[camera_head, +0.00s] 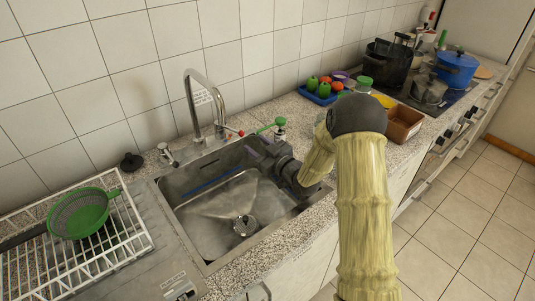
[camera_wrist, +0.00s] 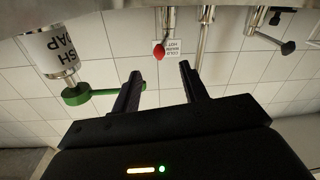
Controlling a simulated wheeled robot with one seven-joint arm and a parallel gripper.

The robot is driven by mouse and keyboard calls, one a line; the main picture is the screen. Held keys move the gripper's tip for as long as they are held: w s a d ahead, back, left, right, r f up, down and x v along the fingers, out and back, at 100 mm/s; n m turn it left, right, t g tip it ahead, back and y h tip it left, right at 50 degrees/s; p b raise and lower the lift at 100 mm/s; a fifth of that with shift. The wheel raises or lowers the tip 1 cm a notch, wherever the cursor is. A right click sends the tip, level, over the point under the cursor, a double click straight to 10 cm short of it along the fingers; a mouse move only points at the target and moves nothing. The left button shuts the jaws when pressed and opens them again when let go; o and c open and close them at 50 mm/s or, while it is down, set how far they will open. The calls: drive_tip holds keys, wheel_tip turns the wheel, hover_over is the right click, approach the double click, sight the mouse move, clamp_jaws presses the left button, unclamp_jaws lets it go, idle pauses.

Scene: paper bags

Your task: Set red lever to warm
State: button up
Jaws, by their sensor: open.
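The red lever (camera_head: 240,133) sits at the right of the chrome faucet (camera_head: 196,105) behind the sink. It also shows in the wrist view as a red knob (camera_wrist: 159,52), in an upside-down picture. A small white label with cold, warm and hot wording (camera_wrist: 168,47) is on the tiles close to it. My gripper (camera_wrist: 160,72) is open and empty, and the red knob appears between its two fingertips in the picture, apparently beyond them. In the head view my gripper (camera_head: 255,146) is over the sink's back right corner, partly hidden by my own arm.
A soap dispenser with a green pump (camera_head: 274,125) stands close to my gripper; its bottle (camera_wrist: 62,50) shows in the wrist view. A white dish rack (camera_head: 128,216) with a green colander (camera_head: 84,213) is left. A blue tray (camera_head: 317,97) and pots (camera_head: 456,70) stand at the right.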

drive_tip(key=v, duration=0.4)
drive_tip(key=shift+s+d, duration=0.2)
drive_tip(key=shift+d, duration=0.15)
drive_tip(key=shift+a+b, duration=0.15)
drive_tip(key=shift+b, duration=0.2)
drive_tip(key=c, duration=0.7)
drive_tip(key=shift+a+n, duration=0.25)
drive_tip(key=shift+n, duration=0.25)
clamp_jaws()
drive_tip(key=s+a+n+t+b, duration=0.1)
drive_tip(key=a+n+b, duration=0.3)
drive_tip(key=a+n, duration=0.3)
drive_tip(key=n, duration=0.5)
drive_tip(key=shift+s, duration=0.25)
drive_tip(key=shift+r, duration=0.15)
